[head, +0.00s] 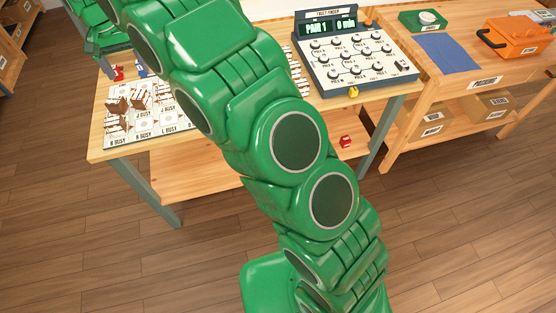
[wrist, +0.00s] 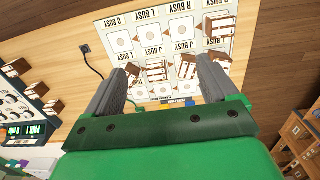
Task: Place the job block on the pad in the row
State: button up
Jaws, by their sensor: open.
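Several brown-and-white blocks stand on a white board of printed pads (wrist: 122,38) in the wrist view; I cannot tell which is the job block. One block (wrist: 156,70) and another (wrist: 187,68) show between the fingers of my gripper (wrist: 162,72). The gripper is open and grips nothing visible. More blocks show by the right finger, including one (wrist: 218,26) farther up. Pads in the upper left of the board are bare. In the head view, blocks (head: 117,105) stand on the board's left part; my arm hides its middle.
A fault finder panel (head: 350,60) with dials stands on the table's right part, its display reading PAIR 1. A second bench holds a blue mat (head: 447,53) and an orange device (head: 516,37). More blocks (wrist: 38,90) stand near the panel. A red item (head: 345,141) lies below the panel.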

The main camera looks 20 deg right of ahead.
jog(key=s+d+r, duration=0.4)
jog(key=s+d, duration=0.5)
jog(key=d, duration=0.3)
jog(key=s+d+r, duration=0.5)
jog(key=s+d, duration=0.4)
jog(key=d, duration=0.4)
jog(key=s+d+f, duration=0.1)
jog(key=s+d, duration=0.2)
jog(key=s, duration=0.6)
jog(key=s+d+f+g, duration=0.1)
jog(key=s+d, duration=0.3)
jog(key=s, duration=0.4)
jog(key=s+d+f, duration=0.3)
jog(key=s+d, duration=0.1)
jog(key=s, duration=0.5)
jog(key=shift+s+g, duration=0.3)
jog(key=shift+s, duration=0.05)
